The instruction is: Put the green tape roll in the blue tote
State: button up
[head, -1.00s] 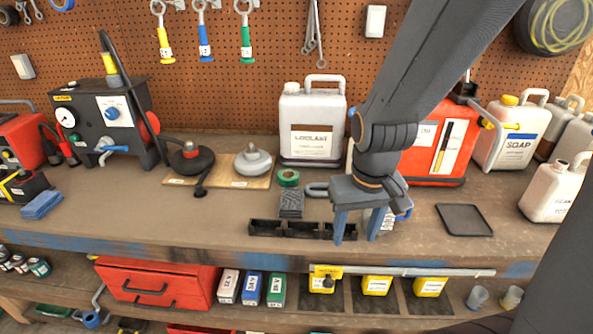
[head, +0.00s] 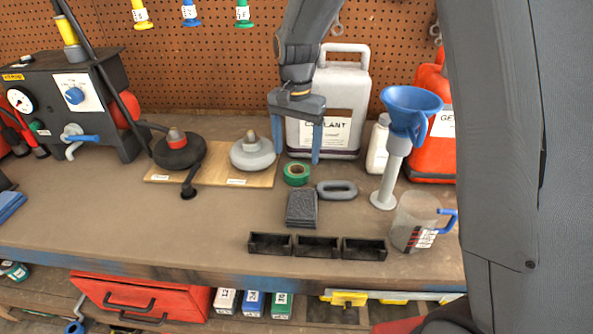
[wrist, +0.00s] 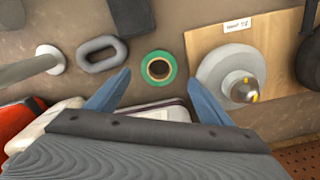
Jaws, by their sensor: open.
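The green tape roll (head: 297,173) lies flat on the workbench, in front of the coolant jug. In the wrist view the green tape roll (wrist: 159,68) shows its brown core, a little beyond the fingertips and between their lines. My gripper (head: 297,160) is open and empty, pointing down above the bench near the roll. Its two blue-grey fingers also show in the wrist view (wrist: 158,82), apart, with nothing between them. I see no blue tote in either view.
A grey oval ring (head: 337,190) and a dark grey block (head: 301,208) lie close to the roll. The white coolant jug (head: 345,100) stands behind. A wooden board (head: 215,176) with knobbed discs is to the left. A funnel stand (head: 388,185), measuring jug (head: 415,225) and black tray (head: 317,246) are nearby.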

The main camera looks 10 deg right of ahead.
aim_at(297, 164)
jog(key=shift+s+f+p, duration=0.15)
jog(key=shift+f+p, duration=0.75)
jog(key=shift+f, duration=1.85)
jog(key=c, duration=1.3)
jog(key=shift+o, duration=0.2)
jog(key=shift+r, duration=0.1)
